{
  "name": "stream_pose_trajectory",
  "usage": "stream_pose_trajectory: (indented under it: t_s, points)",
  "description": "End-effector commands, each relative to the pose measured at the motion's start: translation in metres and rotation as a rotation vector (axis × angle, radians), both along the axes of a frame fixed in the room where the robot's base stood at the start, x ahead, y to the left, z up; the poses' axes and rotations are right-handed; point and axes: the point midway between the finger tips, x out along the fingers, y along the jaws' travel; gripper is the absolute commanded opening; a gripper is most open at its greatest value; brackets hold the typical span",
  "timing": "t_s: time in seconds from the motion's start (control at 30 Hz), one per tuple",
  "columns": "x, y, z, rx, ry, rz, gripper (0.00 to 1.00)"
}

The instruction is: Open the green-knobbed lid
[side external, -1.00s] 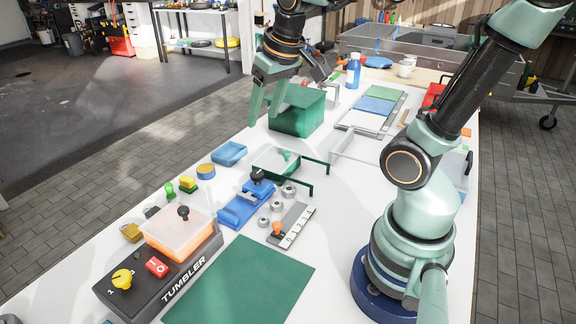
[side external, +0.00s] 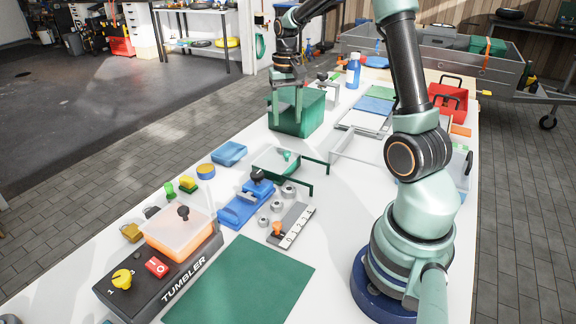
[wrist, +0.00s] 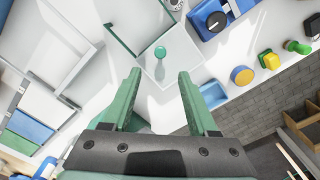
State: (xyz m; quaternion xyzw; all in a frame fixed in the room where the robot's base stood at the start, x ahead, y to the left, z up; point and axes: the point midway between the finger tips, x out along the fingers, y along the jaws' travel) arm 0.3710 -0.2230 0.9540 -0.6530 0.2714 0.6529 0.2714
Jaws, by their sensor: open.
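The green knob (side external: 287,155) stands on a clear lid (side external: 268,163) in the middle of the bench, with dark green rails (side external: 315,162) running off to its right. In the wrist view the knob (wrist: 160,52) shows on the clear panel, just beyond my fingertips and between their lines. My gripper (side external: 287,119) is open and empty, fingers pointing down, on the far side of the lid and apart from it. In the side view it overlaps the green box. The wrist view also shows my gripper (wrist: 160,75) with its two fingers spread.
A green box (side external: 312,115) stands behind the lid. A blue tray (side external: 229,153) is left of it, and a blue device with a black knob (side external: 245,202) is in front. Metal rings (side external: 277,206) and a slotted block (side external: 291,226) lie nearby. A tumbler machine (side external: 165,265) fills the front left.

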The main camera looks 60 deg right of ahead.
Motion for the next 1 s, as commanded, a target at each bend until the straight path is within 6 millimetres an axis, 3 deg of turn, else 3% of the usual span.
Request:
stream_pose_trajectory:
  t_s: [0.3,0.5,0.7,0.97,1.0]
  points:
    - [-0.001,0.001,-0.062,0.003,0.006,0.002,0.59]
    - [0.000,0.001,-0.090,0.001,0.003,0.002,0.59]
    - [0.000,0.001,-0.101,0.001,0.001,0.002,0.59]
    - [0.000,0.001,-0.101,0.000,0.000,0.002,0.59]
    - [0.000,0.001,-0.101,0.000,0.000,0.002,0.48]
